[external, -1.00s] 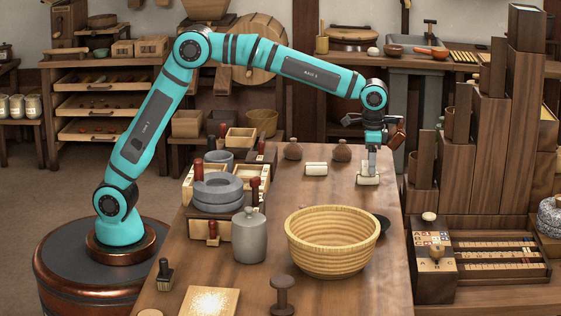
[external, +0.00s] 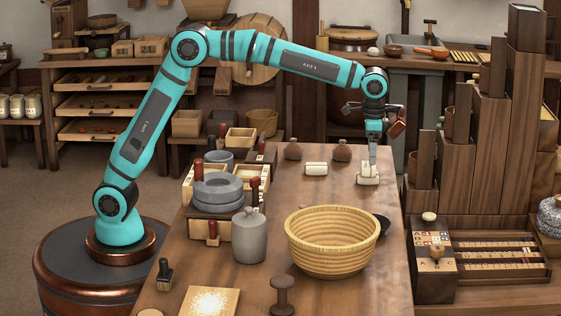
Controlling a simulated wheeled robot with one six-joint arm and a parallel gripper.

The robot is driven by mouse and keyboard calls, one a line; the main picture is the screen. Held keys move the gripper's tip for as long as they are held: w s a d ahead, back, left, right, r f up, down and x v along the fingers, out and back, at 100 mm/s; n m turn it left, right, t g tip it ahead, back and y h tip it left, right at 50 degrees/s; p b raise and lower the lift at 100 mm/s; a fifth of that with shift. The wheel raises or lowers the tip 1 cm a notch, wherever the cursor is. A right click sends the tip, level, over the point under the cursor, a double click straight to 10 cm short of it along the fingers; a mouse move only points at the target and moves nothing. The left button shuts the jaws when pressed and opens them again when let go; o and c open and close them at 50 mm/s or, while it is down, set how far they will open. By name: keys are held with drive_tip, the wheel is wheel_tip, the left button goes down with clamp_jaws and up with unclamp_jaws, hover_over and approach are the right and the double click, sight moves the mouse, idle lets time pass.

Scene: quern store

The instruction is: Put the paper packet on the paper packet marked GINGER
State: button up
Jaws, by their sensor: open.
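Pale paper packets lie toward the far right of the wooden table. One paper packet (external: 316,169) lies alone. Another pale packet shape (external: 367,181) is to its right, directly below my gripper. It looks like one packet (external: 364,169) resting on another, though the edge between them is small. No label, GINGER included, can be read at this size. My gripper (external: 373,161) points down with its fingertips at the top of this stack. It is open, and whether the fingers touch the packet cannot be told.
Two brown jars (external: 342,150) stand behind the packets. A large woven basket (external: 332,243) and a grey lidded jar (external: 249,236) stand nearer. Stacked grey stones (external: 218,193) and boxes are at left. Tall wooden boxes (external: 487,140) rise beyond the right edge.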

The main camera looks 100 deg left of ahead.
wheel_tip(320, 180, up, 9)
drive_tip(key=shift+f, duration=0.2)
drive_tip(key=shift+s, duration=0.1)
drive_tip(key=s+a+r+t, duration=0.1)
drive_tip(key=s+r+t, duration=0.3)
drive_tip(key=s+r, duration=0.65)
drive_tip(key=s+a+r+t, duration=0.1)
drive_tip(key=s+r+t, duration=0.5)
drive_tip(key=s, duration=0.8)
drive_tip(key=s+a+r+t, duration=0.1)
drive_tip(key=s+t, duration=0.6)
drive_tip(key=s, duration=2)
drive_tip(key=shift+s+r, duration=0.3)
drive_tip(key=shift+r, duration=0.1)
